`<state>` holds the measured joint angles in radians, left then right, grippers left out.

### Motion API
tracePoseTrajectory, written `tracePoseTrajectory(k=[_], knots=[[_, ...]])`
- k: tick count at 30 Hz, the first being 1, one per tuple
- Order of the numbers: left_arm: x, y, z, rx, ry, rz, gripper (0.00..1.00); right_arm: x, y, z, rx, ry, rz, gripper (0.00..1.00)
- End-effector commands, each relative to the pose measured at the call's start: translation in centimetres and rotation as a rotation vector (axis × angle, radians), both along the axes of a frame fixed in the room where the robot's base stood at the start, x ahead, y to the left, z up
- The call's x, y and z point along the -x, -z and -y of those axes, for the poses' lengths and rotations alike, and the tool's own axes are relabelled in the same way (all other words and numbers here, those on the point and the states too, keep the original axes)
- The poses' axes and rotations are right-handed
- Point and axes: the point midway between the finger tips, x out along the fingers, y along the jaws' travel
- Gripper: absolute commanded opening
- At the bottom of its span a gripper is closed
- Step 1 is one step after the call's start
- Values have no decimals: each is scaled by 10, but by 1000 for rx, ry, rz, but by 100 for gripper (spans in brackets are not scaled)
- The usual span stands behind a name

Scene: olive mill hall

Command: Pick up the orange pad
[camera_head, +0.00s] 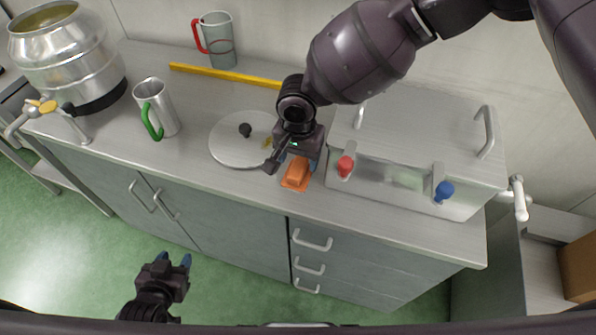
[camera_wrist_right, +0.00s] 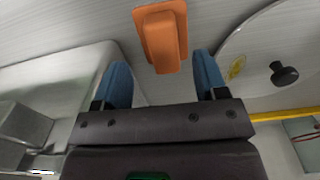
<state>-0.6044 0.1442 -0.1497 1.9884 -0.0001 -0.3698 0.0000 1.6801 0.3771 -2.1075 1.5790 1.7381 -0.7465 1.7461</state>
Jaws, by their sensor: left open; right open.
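The orange pad (camera_head: 297,174) lies on the grey counter near its front edge, left of the metal box. It has a flat base with a raised block on top. My right gripper (camera_head: 297,160) is over the counter just behind and above the pad, pointing down. In the right wrist view the pad (camera_wrist_right: 162,36) shows ahead of the two blue fingertips (camera_wrist_right: 164,75), roughly centred between them; they are open with nothing held. My left gripper (camera_head: 174,261) is open and empty, low in front of the cabinets, far from the pad.
A metal box (camera_head: 430,130) with red and blue knobs stands close right of the pad. A round white lid (camera_head: 232,150) with a black knob lies close left.

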Motion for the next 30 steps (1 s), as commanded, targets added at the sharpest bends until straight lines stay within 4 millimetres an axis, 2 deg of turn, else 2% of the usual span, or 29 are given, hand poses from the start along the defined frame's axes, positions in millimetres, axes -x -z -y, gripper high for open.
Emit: tracePoseTrajectory(k=[10,14,21,30], knots=[[-4,0,1,0,2,9,46,-7,43,-1,2,-2,-2,66],[-4,0,1,0,2,10,46,-7,50,-1,1,-2,0,66],[-4,0,1,1,2,10,46,-7,50,-1,1,-2,0,64],[0,2,1,2,-1,2,46,-7,50,-1,0,-1,0,18]])
